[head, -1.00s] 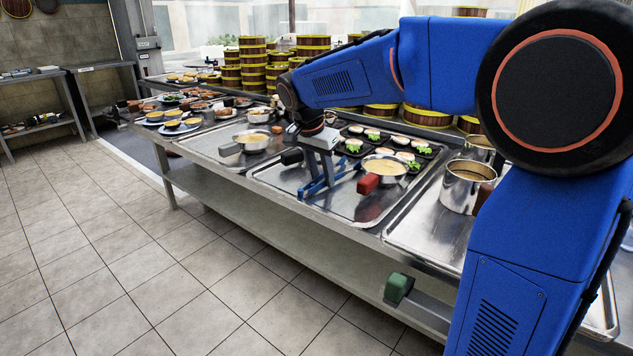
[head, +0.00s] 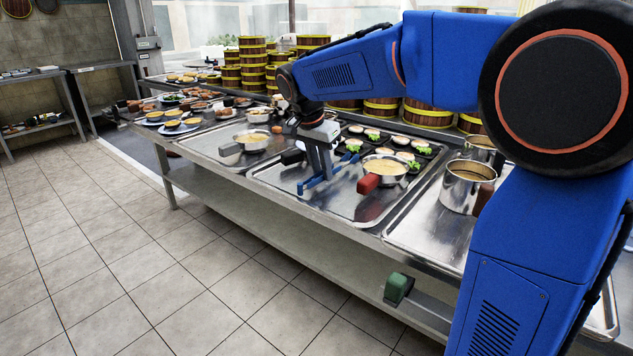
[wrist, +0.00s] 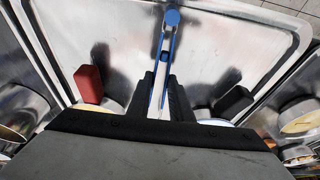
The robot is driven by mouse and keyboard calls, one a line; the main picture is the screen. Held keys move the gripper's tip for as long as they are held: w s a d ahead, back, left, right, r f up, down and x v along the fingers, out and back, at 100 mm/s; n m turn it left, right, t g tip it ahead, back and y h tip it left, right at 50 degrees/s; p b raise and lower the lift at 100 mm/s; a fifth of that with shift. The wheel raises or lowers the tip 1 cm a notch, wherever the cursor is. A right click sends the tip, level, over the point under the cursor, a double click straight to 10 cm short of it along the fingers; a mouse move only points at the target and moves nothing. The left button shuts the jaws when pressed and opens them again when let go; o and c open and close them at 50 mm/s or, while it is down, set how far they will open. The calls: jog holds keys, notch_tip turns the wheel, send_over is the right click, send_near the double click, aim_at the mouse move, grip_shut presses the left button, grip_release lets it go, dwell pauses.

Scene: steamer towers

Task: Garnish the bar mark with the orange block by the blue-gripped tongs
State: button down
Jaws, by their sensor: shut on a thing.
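My gripper (head: 318,172) is low over the steel tray on the counter, and it also shows in the wrist view (wrist: 163,88). It is shut on the blue-gripped tongs (head: 321,183). In the wrist view the tongs (wrist: 171,20) run from between my fingers toward the top, with blue arms and a round blue end. I cannot tell whether the tongs touch the tray.
A red-handled pan (head: 385,166) stands close right of the tongs, with a black handle (head: 292,156) close left. Behind is a dark tray of garnished rounds (head: 421,151). A steel pot (head: 462,190) stands right. The front of the steel tray (head: 345,207) is clear.

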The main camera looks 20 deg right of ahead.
notch_tip(320, 180, up, 6)
jog(key=shift+r, duration=0.15)
dwell(0.5)
dwell(0.5)
